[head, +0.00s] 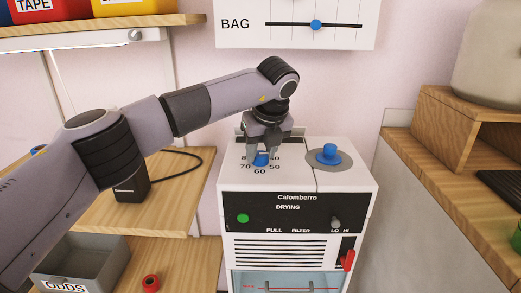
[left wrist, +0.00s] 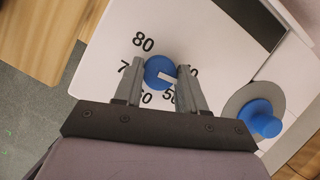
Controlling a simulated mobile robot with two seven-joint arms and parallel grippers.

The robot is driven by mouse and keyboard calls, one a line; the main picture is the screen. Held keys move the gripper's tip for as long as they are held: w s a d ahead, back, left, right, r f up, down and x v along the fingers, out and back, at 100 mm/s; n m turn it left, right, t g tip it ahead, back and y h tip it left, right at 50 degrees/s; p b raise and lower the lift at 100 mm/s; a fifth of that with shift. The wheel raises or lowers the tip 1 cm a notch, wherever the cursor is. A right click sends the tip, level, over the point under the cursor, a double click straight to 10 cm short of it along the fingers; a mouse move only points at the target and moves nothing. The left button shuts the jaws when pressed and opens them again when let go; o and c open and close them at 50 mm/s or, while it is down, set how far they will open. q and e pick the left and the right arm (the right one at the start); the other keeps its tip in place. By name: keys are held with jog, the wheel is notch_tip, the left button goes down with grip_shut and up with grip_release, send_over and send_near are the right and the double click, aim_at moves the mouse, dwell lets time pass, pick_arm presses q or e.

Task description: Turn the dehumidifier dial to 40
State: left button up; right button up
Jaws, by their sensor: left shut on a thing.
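The dehumidifier (head: 298,185) is a white box with a black front panel, standing in the middle of the head view. Its blue dial (head: 261,160) is on the top face, ringed by printed numbers; 70, 60 and 50 are readable in the head view. My left gripper (head: 260,158) reaches down from above and is shut on the dial. In the left wrist view the dial (left wrist: 158,70) sits between both fingers. Its white mark points right and slightly down, between the 50 and a number half hidden by the right finger. My right gripper is not in view.
A second blue knob (head: 329,153) on a grey disc stands up right of the dial. The front has a green button (head: 243,218) and a red lever (head: 347,261). A wooden shelf unit (head: 440,119) is at right and a grey bin (head: 80,264) at lower left.

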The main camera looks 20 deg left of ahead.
aim_at(270, 168)
pick_arm(q)
jog(key=shift+w+r+n+g+y+p, duration=0.1)
jog(key=shift+n+g+y+p, duration=0.3)
jog(key=shift+n, duration=0.7)
jog(key=shift+w+r+n+g+y+p, duration=0.15)
jog(key=shift+n+p, duration=0.4)
jog(key=shift+n, duration=0.55)
jog(key=shift+s+f, duration=0.1)
jog(key=shift+f, duration=0.05)
jog(key=o, duration=1.1)
jog(key=shift+c, duration=0.2)
jog(key=v, duration=0.7)
jog(key=shift+d, duration=0.1)
